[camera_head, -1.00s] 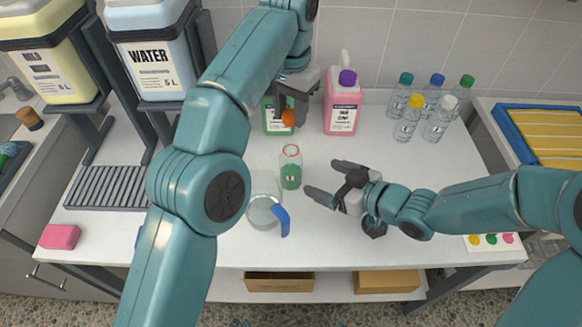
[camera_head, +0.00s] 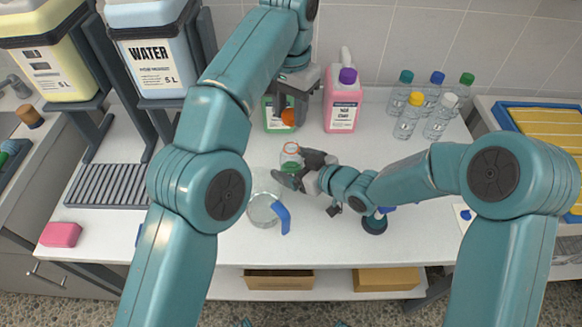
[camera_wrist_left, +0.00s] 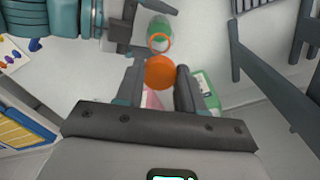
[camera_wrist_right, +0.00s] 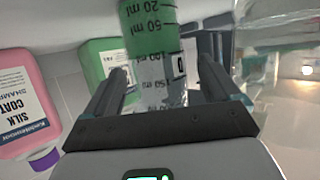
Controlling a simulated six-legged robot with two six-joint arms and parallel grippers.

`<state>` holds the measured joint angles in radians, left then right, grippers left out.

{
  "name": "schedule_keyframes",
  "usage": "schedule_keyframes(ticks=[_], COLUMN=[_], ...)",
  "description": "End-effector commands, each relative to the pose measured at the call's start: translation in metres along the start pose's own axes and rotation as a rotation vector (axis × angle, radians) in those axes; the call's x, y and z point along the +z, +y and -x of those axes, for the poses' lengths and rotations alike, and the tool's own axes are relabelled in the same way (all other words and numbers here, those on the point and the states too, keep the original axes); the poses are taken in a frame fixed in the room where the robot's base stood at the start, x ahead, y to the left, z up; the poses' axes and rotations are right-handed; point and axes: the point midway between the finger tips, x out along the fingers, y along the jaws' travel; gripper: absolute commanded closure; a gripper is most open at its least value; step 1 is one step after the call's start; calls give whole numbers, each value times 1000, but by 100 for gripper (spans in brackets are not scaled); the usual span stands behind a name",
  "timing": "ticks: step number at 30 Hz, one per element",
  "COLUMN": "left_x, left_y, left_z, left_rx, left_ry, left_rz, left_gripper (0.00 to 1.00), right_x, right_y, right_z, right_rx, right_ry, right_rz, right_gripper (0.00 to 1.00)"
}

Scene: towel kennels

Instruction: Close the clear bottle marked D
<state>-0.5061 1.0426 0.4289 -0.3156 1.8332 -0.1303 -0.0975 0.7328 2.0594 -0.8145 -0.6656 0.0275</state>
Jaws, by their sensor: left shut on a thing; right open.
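The clear bottle (camera_head: 291,150) stands upright on the table, with green liquid inside and an orange ring at its open mouth. It shows large in the right wrist view (camera_wrist_right: 155,70) with ml marks; its letter is not clearly readable. My left gripper (camera_head: 287,108) is shut on an orange cap (camera_head: 289,118), held above and slightly behind the bottle. In the left wrist view the cap (camera_wrist_left: 160,72) hangs apart from the bottle mouth (camera_wrist_left: 159,42). My right gripper (camera_head: 303,167) is open, its fingers on either side of the bottle's body; contact cannot be told.
A clear jug (camera_head: 263,207) with a blue handle stands just in front of the bottle. Several small capped bottles (camera_head: 408,118) stand back right.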

Motion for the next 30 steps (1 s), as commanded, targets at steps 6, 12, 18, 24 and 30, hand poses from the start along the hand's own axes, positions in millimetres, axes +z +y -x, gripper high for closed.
schedule_keyframes(ticks=[6,12,18,24,30], left_x=[0,0,0,0,1], left_y=[0,0,0,0,0], left_z=[0,0,0,-3,-22], left_rx=[0,0,0,-1,0], left_ry=[0,0,0,0,-2], left_rz=[0,0,0,0,0], left_gripper=[90,90,90,90,90], right_x=[0,0,0,0,0], right_y=[0,0,0,0,0], right_z=[-10,-10,-10,-10,-10], right_rx=[0,1,1,1,1], right_ry=[-1,0,0,0,0], right_rz=[-1,-1,-1,-1,-1], right_gripper=[11,11,63,92,92])
